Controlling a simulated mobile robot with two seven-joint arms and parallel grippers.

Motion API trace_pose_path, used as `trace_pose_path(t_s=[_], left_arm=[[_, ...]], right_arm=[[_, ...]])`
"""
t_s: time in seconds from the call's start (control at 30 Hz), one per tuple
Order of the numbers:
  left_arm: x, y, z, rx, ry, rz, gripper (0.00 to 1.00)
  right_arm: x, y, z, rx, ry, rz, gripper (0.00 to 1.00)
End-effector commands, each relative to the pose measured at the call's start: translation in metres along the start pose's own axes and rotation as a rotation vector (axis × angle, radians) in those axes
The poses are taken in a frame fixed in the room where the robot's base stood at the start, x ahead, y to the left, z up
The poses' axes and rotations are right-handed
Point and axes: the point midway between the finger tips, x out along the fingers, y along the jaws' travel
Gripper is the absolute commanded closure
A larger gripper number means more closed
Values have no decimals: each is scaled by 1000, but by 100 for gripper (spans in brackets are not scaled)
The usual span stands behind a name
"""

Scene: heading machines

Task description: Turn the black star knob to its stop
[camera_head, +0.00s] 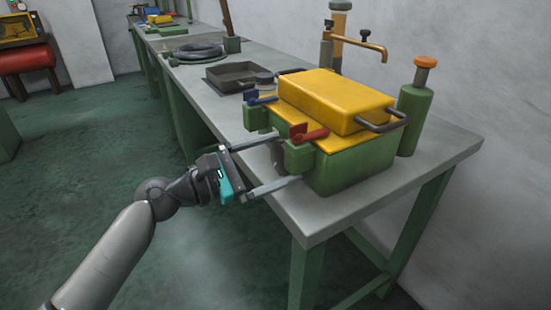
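A green machine with a yellow lid (335,98) stands on the grey bench. A dark rounded part (277,154), apparently the black star knob, shows on its near face, below and between the blue and red levers. It is small and partly hidden, so its arms cannot be made out. My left gripper (288,158) is open, its two long fingers spread wide. One finger passes above the dark part and the other below it. I cannot tell if either touches it. My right gripper is not in view.
A blue lever (258,97) and a red lever (308,134) sit on green blocks close to the upper finger. A green bottle with an orange cap (415,105) and a brass tap (360,42) stand behind. A dark tray (235,76) lies farther back.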

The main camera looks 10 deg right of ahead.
Motion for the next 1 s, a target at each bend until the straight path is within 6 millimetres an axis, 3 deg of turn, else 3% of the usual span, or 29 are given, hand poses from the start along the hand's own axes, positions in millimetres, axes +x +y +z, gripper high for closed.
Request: trace_pose_path(t_s=[0.07,0.57,1.0], left_arm=[[0,0,0,0,0,0,8],[-1,0,0,0,0,0,64],[0,-1,0,107,-1,-2,66]], right_arm=[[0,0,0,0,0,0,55],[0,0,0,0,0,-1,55],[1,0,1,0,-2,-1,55]])
